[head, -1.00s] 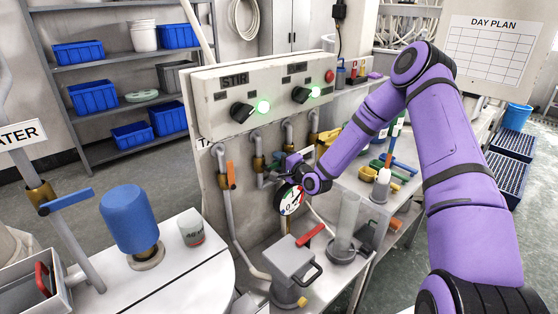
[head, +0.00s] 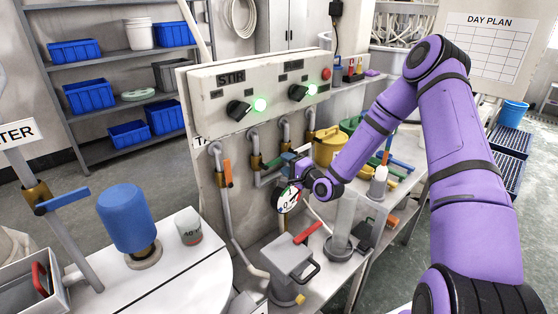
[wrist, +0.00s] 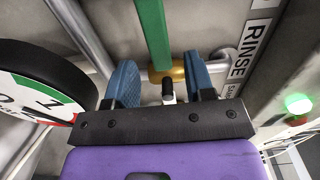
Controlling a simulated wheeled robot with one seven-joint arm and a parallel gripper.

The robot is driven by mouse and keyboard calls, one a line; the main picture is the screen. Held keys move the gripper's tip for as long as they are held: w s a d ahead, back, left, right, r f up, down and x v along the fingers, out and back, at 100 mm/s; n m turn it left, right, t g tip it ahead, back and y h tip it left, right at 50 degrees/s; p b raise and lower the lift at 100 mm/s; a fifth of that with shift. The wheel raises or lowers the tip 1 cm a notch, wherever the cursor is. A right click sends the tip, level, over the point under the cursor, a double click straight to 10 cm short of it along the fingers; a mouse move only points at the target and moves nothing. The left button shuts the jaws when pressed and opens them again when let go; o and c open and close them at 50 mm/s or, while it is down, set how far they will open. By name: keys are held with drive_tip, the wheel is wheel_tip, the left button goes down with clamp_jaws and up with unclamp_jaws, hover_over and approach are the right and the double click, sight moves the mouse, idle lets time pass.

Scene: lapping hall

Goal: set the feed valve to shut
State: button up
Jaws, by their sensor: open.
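A valve with a green lever (wrist: 150,35) and a brass body (wrist: 172,73) sits just beyond my gripper (wrist: 160,82) in the wrist view, beside a RINSE label (wrist: 252,45). My blue fingers are apart, on either side of the valve body and its dark stem, with nothing visibly clamped. In the head view the green lever (head: 273,161) is by my gripper (head: 293,170). A valve with an orange lever (head: 228,173) stands left of it on a vertical pipe. I cannot read which valve is labelled feed.
A round gauge (head: 287,199) is close to my gripper and shows at left in the wrist view (wrist: 35,90). The STIR panel (head: 225,98) has lit green lamps. A grey box with a red handle (head: 292,262) stands below. A blue-levered pipe (head: 62,201) is far left.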

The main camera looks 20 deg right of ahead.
drive_tip(key=shift+v, duration=2.65)
drive_tip(key=shift+a, duration=0.1)
drive_tip(key=s+r+n+g+h, duration=0.4)
drive_tip(key=s+r+n, duration=0.15)
drive_tip(key=r, duration=0.55)
drive_tip(key=s+r+n+g+h, duration=0.35)
drive_tip(key=s+r+n, duration=0.2)
drive_tip(key=r, duration=0.55)
drive_tip(key=s+r+g, duration=0.1)
drive_tip(key=s+r, duration=0.2)
drive_tip(key=s, duration=0.6)
drive_tip(key=s+a+r+n+g, duration=0.1)
drive_tip(key=s+r, duration=0.2)
drive_tip(key=s, duration=0.6)
drive_tip(key=s+a+r+n+g, duration=0.1)
drive_tip(key=s+r+g, duration=0.1)
drive_tip(key=s, duration=0.7)
drive_tip(key=shift+r, duration=0.75)
